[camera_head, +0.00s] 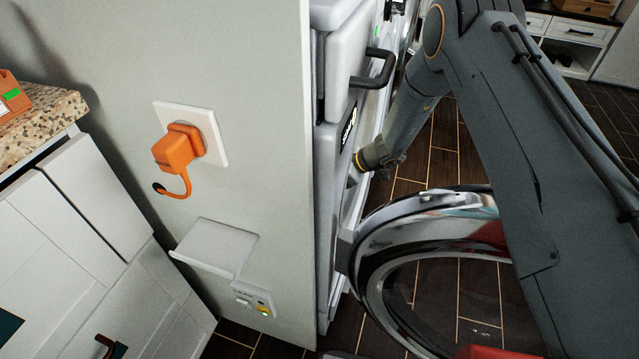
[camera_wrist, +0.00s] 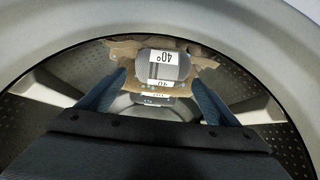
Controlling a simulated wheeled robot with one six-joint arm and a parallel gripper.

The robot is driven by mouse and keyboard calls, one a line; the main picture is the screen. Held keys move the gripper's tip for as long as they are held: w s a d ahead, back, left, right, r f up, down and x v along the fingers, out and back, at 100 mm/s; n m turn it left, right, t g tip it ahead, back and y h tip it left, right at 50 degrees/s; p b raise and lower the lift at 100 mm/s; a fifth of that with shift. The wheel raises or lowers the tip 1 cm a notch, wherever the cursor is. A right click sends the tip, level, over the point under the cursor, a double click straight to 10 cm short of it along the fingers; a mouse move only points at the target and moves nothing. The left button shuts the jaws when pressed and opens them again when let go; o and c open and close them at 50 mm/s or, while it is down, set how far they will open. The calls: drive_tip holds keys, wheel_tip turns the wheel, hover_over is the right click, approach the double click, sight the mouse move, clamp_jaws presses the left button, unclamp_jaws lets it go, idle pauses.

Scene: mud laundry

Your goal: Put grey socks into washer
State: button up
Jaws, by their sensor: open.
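The washer (camera_head: 330,190) stands at the centre in the head view, seen edge-on, with its round glass door (camera_head: 375,275) swung open. A grey rolled bundle with a white "40°" label, seemingly the grey socks (camera_wrist: 178,71), lies between and just beyond the fingertips. I cannot tell whether the fingers touch it. Another labelled grey item shows below it.
Tan cloth (camera_wrist: 122,48) lies behind the grey bundle in the drum. The drum's rim closely surrounds my gripper. In the head view, an orange plug (camera_head: 175,152) sits in the side panel's socket, and a white cabinet (camera_head: 60,240) with a speckled counter stands left.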

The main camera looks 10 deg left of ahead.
drive_tip(key=p+v, duration=0.1)
drive_tip(key=v, duration=0.8)
drive_tip(key=shift+r, duration=0.2)
drive_tip(key=shift+d, duration=0.1)
drive_tip(key=s+d+r+m+h+p, duration=0.3)
drive_tip(key=s+d+r+m+p, duration=0.2)
drive_tip(key=s+d+r, duration=0.4)
drive_tip(key=s+d+r+m+h+p, duration=0.3)
drive_tip(key=s+d+r+m+p, duration=0.3)
drive_tip(key=s+d+r, duration=0.4)
drive_tip(key=s+d+r+m+h+p, duration=0.3)
drive_tip(key=s+d+r+m+p, duration=0.3)
drive_tip(key=s+r, duration=0.9)
drive_tip(key=d+r+p, duration=0.1)
drive_tip(key=d+r, duration=0.2)
drive_tip(key=r, duration=0.4)
drive_tip(key=shift+s+d+g, duration=0.2)
drive_tip(key=shift+s+g, duration=0.15)
drive_tip(key=shift+g, duration=0.05)
